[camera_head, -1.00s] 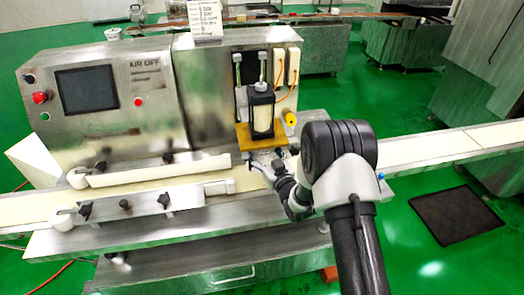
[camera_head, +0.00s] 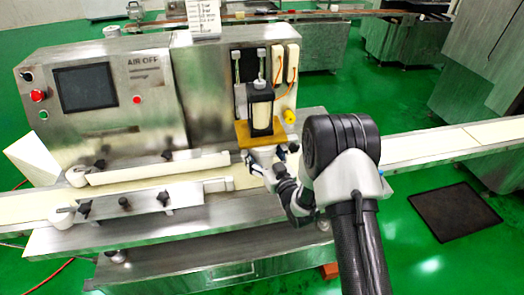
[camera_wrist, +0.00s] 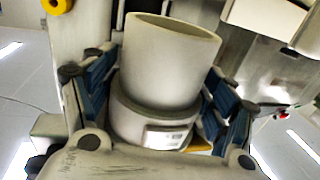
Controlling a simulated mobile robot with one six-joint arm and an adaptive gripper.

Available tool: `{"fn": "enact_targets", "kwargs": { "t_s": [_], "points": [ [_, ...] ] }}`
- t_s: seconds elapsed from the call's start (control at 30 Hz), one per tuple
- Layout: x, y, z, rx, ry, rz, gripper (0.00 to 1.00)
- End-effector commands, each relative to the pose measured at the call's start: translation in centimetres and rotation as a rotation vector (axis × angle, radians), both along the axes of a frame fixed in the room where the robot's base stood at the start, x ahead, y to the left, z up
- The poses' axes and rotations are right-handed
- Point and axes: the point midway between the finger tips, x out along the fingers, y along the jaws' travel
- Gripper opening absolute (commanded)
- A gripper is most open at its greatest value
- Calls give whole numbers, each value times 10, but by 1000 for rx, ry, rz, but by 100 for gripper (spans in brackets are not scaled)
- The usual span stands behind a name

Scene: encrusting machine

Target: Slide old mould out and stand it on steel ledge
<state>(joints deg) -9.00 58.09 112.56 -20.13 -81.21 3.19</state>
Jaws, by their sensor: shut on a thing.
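The old mould (camera_wrist: 165,62) fills the middle of the wrist view. It is a pale, stepped cylinder with an open round end and a small label on its wider part. My gripper (camera_wrist: 158,88) is shut on it, with blue-padded fingers at its left and right sides. In the head view the mould (camera_head: 263,154) shows small, just under the yellow plate (camera_head: 258,136) of the machine. My gripper (camera_head: 276,163) reaches it there from the right front. Whether the mould touches the plate is hard to tell. The steel ledge (camera_head: 228,205) lies in front and below.
A control cabinet (camera_head: 125,120) with a screen stands at the left. The conveyor belt (camera_head: 430,144) to the right is clear.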

Motion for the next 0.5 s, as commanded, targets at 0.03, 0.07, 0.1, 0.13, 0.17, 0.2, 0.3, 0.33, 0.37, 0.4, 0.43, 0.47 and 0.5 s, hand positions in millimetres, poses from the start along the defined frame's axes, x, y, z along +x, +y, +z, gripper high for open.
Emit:
{"fn": "enact_targets", "kwargs": {
  "t_s": [0.03, 0.07, 0.1, 0.13, 0.17, 0.2, 0.3, 0.33, 0.37, 0.4, 0.43, 0.47, 0.5],
  "points": [
    [-2, -1, 1, 1, -2, 0, 44],
    [-3, -1, 1, 1, -2, 0, 44],
    [-4, -1, 1, 1, -2, 0, 44],
    [-5, -2, 1, 1, -2, 0, 44],
    [-7, -2, 1, 1, -2, 0, 44],
    [-8, -3, 1, 0, -1, 0, 44],
    [-12, -4, 1, 1, -2, 0, 44],
    [-13, -4, 1, 1, -2, 0, 44],
    [-14, -4, 1, 1, -2, 0, 44],
    [-16, -5, 1, 1, -2, 0, 44],
    [-17, -5, 1, 1, -2, 0, 44],
    [-18, -5, 1, 0, -1, 0, 44],
    [-20, -6, 1, 1, -2, 0, 44]
  ]
}}
